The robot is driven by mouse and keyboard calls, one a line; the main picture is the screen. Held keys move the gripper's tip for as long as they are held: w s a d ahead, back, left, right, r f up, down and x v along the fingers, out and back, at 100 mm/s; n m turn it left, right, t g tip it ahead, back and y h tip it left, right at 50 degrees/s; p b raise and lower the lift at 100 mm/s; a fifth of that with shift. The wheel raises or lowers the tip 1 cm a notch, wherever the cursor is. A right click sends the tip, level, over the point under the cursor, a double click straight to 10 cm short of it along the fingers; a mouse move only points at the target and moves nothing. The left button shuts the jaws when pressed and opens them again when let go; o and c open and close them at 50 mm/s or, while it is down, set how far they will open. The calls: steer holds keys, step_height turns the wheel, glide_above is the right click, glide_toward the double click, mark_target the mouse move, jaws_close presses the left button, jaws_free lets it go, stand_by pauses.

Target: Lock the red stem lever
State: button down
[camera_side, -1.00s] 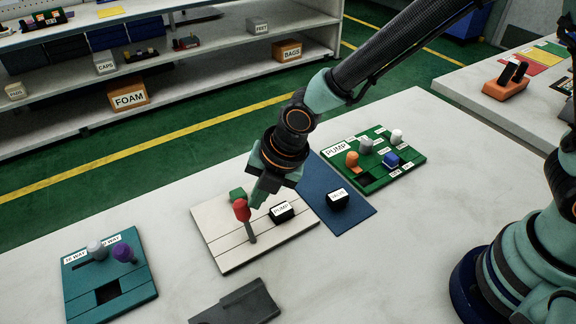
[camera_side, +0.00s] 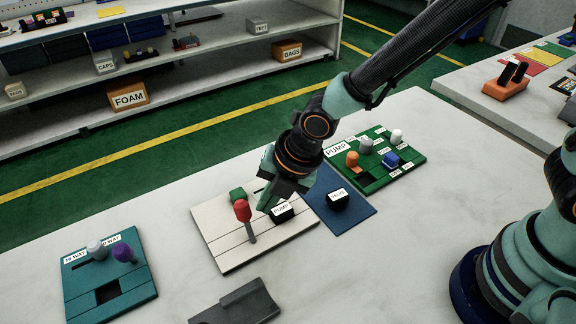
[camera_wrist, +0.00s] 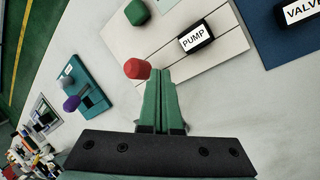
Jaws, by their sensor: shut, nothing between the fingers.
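The red stem lever (camera_side: 242,211) stands on the cream board (camera_side: 222,248), its red knob on a grey stem that leans a little. My gripper (camera_side: 265,206) is shut and empty, just right of the red knob in the side view. In the wrist view my fingers (camera_wrist: 164,78) are pressed together, and the red knob (camera_wrist: 137,69) shows just left of their tips. I cannot tell whether they touch it. The stem is mostly hidden in the wrist view.
On the cream board are a green knob (camera_side: 237,195) and a black block labelled PUMP (camera_side: 282,212). A VALVE block (camera_side: 338,199) sits on the blue mat (camera_side: 356,214). A teal board (camera_side: 84,300) lies left, a green board (camera_side: 405,172) right, a dark grey piece (camera_side: 240,303) in front.

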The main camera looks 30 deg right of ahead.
steer(key=w+d+r, duration=0.1)
steer(key=d+r, duration=0.4)
steer(key=r, duration=0.6)
steer(key=s+d+r+m+t+h, duration=0.1)
steer(key=s+d+r+m, duration=0.2)
steer(key=d+m, duration=0.8)
steer(key=s+d+r+m+t+h, duration=0.1)
steer(key=s+d+r+m, duration=0.2)
steer(key=d+m, duration=0.7)
steer(key=s+m, duration=0.1)
steer(key=m, duration=0.5)
steer(key=shift+d+r+m+h, duration=0.15)
steer(key=shift+d+m+h, duration=0.15)
steer(key=shift+d+h, duration=0.1)
